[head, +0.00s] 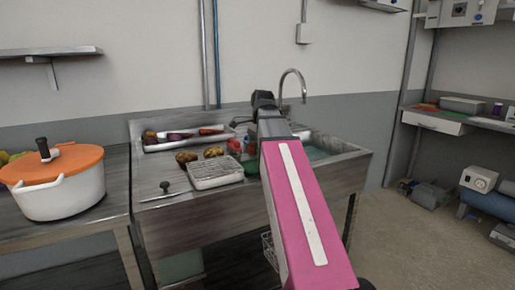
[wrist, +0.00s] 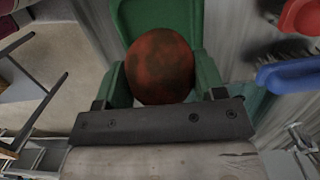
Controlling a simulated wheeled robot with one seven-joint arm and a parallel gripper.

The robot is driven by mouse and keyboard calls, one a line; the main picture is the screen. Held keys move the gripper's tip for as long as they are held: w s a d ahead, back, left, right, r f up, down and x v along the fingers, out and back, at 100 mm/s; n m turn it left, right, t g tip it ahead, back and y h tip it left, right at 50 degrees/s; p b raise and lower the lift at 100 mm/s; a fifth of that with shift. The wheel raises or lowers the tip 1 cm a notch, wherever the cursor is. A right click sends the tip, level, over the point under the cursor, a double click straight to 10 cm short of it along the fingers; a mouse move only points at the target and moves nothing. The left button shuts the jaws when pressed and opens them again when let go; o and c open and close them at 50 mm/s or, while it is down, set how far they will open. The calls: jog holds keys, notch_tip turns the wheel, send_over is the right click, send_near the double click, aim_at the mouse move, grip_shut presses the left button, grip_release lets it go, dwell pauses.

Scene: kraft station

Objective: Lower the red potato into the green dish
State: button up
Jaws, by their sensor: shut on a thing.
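The red potato (wrist: 158,68), brownish red and mottled, sits between the fingers of my gripper (wrist: 163,82) in the wrist view. My gripper is shut on it. Green surfaces show on both sides of the potato and behind it; the one behind looks like the green dish (wrist: 160,14), but I cannot tell whether the potato touches it. In the head view a bit of the green dish (head: 251,168) shows left of my pink arm, which hides most of that area and my fingers.
A red brush (wrist: 300,17) and a blue brush (wrist: 290,74) are close on the right in the wrist view. A white pot (head: 60,195) stands far left.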

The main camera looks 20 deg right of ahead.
jog(key=shift+f, duration=0.6)
dwell(0.5)
jog(key=o, duration=1)
jog(key=shift+o, duration=0.2)
jog(key=shift+w+r, duration=0.1)
